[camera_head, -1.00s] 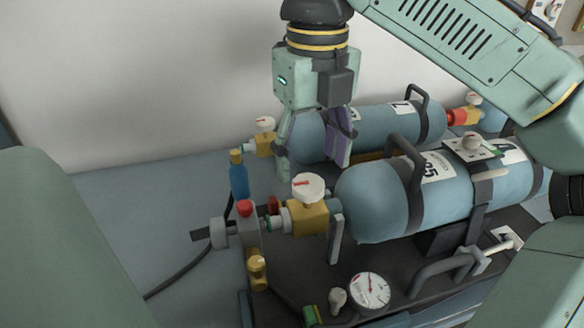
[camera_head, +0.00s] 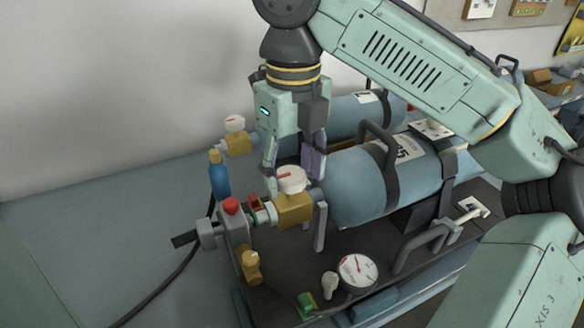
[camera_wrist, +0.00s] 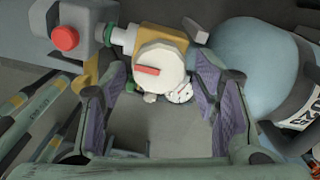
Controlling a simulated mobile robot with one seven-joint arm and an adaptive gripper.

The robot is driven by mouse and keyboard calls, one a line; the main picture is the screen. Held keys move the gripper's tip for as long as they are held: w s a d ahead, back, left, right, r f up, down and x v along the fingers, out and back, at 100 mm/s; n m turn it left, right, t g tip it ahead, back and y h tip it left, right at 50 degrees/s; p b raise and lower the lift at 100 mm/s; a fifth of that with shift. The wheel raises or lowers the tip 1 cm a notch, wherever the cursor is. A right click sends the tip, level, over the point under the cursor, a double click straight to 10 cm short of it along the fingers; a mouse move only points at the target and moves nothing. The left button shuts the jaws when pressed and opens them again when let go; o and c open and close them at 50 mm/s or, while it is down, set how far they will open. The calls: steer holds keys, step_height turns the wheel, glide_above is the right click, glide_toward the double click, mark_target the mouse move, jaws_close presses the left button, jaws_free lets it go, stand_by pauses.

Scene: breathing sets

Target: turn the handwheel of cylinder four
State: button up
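The near blue-grey cylinder (camera_head: 355,185) lies on its side, with a yellow valve block (camera_head: 294,212) at its left end. A round white handwheel (camera_head: 291,180) with a red mark sits on that valve; it also shows in the wrist view (camera_wrist: 160,62). My gripper (camera_head: 292,185) points down at this handwheel. Its fingers are spread, one on each side in the wrist view (camera_wrist: 160,85), and nothing is gripped. I cannot tell whether a finger touches the wheel. The far cylinder (camera_head: 350,108) has a similar handwheel (camera_head: 234,123). I cannot read which cylinder is number four.
A red-capped grey fitting (camera_head: 232,206) and a blue bottle-shaped part (camera_head: 219,178) stand left of the valve. A pressure gauge (camera_head: 358,272) lies in front. A dark carry handle (camera_head: 378,145) rises from the near cylinder. The bench at left is clear apart from a black hose.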

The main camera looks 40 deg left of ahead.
steer(key=c, duration=0.9)
steer(key=shift+c, duration=0.2)
